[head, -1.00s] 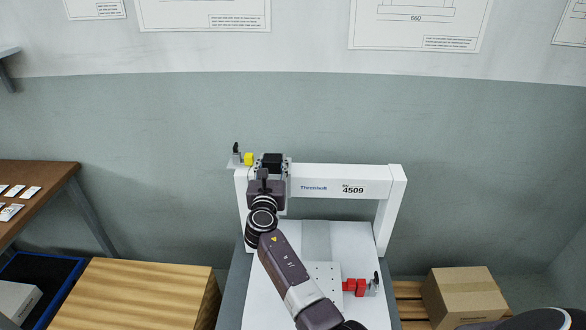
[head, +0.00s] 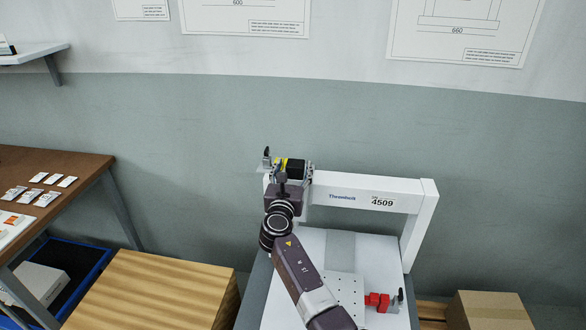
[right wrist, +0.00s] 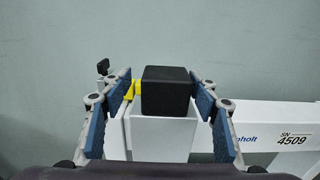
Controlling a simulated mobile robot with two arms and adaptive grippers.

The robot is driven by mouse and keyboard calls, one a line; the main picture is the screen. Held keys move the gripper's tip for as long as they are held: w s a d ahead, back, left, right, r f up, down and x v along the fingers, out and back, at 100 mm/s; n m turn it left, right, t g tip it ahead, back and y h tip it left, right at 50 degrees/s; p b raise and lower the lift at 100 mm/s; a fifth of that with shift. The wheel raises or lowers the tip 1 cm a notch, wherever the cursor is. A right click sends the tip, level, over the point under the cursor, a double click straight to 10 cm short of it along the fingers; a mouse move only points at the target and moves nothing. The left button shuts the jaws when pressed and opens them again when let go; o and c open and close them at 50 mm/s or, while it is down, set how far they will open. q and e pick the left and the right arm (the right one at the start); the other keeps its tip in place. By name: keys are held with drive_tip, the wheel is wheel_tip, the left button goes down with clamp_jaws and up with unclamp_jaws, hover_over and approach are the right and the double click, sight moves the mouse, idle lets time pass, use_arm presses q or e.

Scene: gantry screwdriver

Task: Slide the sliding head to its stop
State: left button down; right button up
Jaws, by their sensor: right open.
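The sliding head, a white block with a black top (head: 296,166), sits near the left end of the white gantry beam (head: 335,190). The right wrist view shows its black top (right wrist: 166,90) between my fingers. My right gripper (head: 288,178) is open around the head, with blue pads on both sides; in the right wrist view (right wrist: 163,105) I cannot tell whether they touch it. The yellow stop (right wrist: 132,90) is right beside the head's left side, touching or nearly so. It also shows in the head view (head: 281,161), partly hidden. My left gripper is out of view.
A red clamp (head: 377,301) sits on the white base plate under the gantry. A wooden crate (head: 150,290) and a brown table (head: 90,165) stand at the left. A cardboard box (head: 490,308) is at the lower right. The wall is behind.

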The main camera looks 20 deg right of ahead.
drive_tip(key=shift+s, duration=0.1)
drive_tip(key=v, duration=0.7)
drive_tip(key=shift+s+a, duration=0.1)
drive_tip(key=shift+a, duration=0.1)
